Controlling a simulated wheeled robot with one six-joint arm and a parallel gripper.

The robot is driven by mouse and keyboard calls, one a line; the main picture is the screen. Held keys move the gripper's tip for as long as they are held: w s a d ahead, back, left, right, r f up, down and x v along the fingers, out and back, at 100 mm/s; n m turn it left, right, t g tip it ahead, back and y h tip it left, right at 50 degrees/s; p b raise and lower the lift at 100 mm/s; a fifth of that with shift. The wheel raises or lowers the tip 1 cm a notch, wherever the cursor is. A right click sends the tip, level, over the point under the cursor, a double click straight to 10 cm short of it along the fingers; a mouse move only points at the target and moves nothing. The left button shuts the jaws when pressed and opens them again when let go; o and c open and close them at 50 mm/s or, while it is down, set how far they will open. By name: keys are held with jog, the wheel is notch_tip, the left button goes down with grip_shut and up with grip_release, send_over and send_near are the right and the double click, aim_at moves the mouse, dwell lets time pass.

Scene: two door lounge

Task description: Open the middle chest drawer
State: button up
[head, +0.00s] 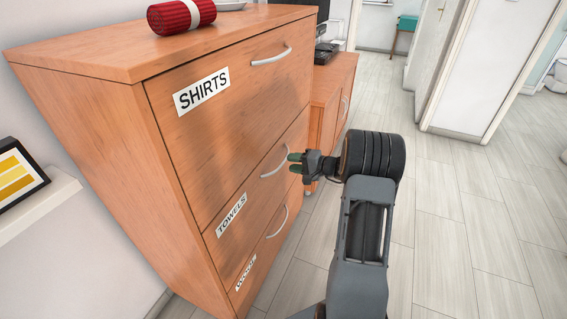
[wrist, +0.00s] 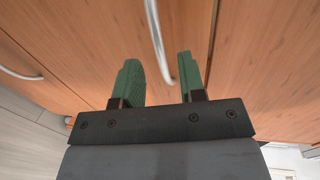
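The wooden chest (head: 120,140) has three drawers, labelled SHIRTS on top, TOWELS in the middle, and a hard-to-read label at the bottom. The middle drawer (head: 248,192) looks closed, flush with the front. Its curved metal handle (head: 275,163) is just left of my gripper (head: 292,163) in the head view. In the wrist view, my gripper (wrist: 157,80) is open, with its two green fingers apart. The handle (wrist: 158,40) runs into the gap between them, nearer the middle than either finger. I see no finger touching it.
The top drawer (head: 225,100) and bottom drawer (head: 262,250) also look closed. A rolled red towel (head: 181,15) lies on the chest. A lower wooden cabinet (head: 328,95) stands beyond it. The pale plank floor (head: 460,230) to the right is clear.

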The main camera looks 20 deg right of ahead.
aim_at(283, 160)
jog(key=shift+x, duration=2.25)
grip_shut()
